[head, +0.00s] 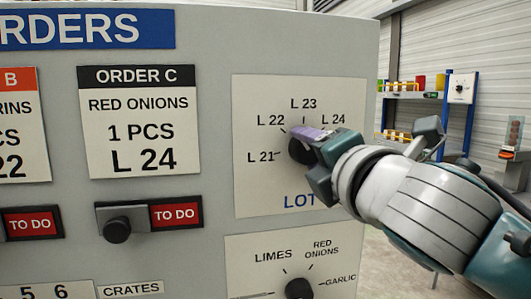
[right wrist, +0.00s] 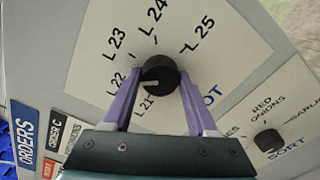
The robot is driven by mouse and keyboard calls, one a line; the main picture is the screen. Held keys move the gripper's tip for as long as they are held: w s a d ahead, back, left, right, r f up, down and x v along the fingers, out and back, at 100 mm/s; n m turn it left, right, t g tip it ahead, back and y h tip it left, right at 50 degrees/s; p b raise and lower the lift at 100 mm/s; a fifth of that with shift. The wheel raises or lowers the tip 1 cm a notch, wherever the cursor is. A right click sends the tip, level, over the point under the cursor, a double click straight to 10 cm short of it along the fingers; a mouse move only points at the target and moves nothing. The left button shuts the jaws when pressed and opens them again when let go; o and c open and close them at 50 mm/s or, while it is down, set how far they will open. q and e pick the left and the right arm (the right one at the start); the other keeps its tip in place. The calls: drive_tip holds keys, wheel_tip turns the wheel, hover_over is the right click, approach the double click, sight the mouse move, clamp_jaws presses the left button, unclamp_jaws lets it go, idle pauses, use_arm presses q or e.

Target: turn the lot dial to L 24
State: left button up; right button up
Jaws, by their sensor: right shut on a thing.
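The lot dial (head: 299,151) is a round black knob on a white panel. Labels L 21, L 22, L 23 and L 24 show around it in the head view, and L 25 also shows in the right wrist view. My right gripper (head: 314,135) has its purple fingers on either side of the dial (right wrist: 160,72), shut on it. In the right wrist view the dial's pale mark faces the L 21 and L 22 side; I cannot tell exactly which. The gripper hides part of the dial in the head view. My left gripper is out of view.
The order C card (head: 137,125) reads red onions, 1 pcs, L 24. Below it are a black knob (head: 117,231) and a red TO DO sign (head: 177,214). The sort dial (head: 298,289) sits close below the lot panel. A blue shelf (head: 412,95) stands behind at right.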

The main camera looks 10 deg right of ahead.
drive_tip(key=m, duration=0.4)
drive_tip(key=shift+m, duration=0.4)
drive_tip(key=m, duration=0.9)
drive_tip(key=shift+m, duration=1.7)
drive_tip(key=shift+f, duration=0.1)
drive_tip(key=o, duration=1.4)
drive_tip(key=shift+c, duration=0.2)
